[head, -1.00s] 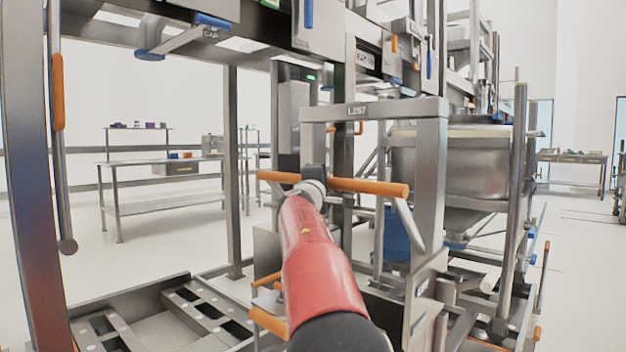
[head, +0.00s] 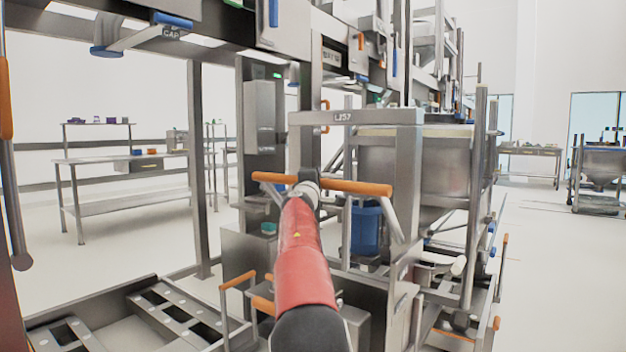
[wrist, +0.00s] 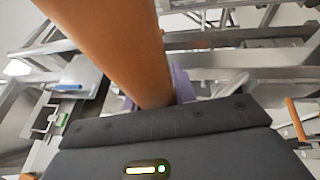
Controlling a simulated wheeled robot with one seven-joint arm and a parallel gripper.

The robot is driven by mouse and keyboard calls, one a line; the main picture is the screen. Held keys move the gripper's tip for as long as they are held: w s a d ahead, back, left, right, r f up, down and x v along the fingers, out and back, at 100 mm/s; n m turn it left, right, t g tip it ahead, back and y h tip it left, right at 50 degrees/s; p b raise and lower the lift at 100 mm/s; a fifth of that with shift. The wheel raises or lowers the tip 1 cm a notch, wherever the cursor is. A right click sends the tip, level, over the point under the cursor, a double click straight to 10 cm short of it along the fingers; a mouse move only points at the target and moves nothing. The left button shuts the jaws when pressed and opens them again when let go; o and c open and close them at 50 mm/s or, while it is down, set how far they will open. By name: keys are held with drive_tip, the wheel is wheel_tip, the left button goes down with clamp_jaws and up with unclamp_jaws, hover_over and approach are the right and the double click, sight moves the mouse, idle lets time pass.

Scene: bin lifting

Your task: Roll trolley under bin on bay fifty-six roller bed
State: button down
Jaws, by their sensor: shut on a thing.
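The trolley (head: 365,117) is a grey steel frame labelled L257, standing upright in front of me with an orange push bar (head: 362,188). My gripper (head: 309,184), at the end of my red arm, is shut on the push bar near its middle. In the wrist view the orange bar (wrist: 115,45) runs between the fingers, which are mostly hidden. A steel bin (head: 405,172) with a tapered bottom shows behind the trolley's right post, partly hidden. A low steel bed (head: 120,310) lies at the lower left; I cannot tell whether it is bay fifty-six's.
Bay uprights (head: 197,150) and an overhead beam carrying a small sign (head: 332,57), too blurred to read surely, stand close on the left. A bench (head: 120,160) is behind. Another bin (head: 603,162) stands far right. Open floor (head: 560,270) lies on the right.

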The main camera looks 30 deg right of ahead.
drive_tip(key=shift+d+f, duration=0.3)
drive_tip(key=shift+f, duration=0.1)
drive_tip(key=c, duration=1.1)
unclamp_jaws()
drive_tip(key=shift+r, duration=0.15)
drive_tip(key=b+v, duration=0.6)
drive_tip(key=v, duration=0.2)
drive_tip(key=shift+w, duration=0.1)
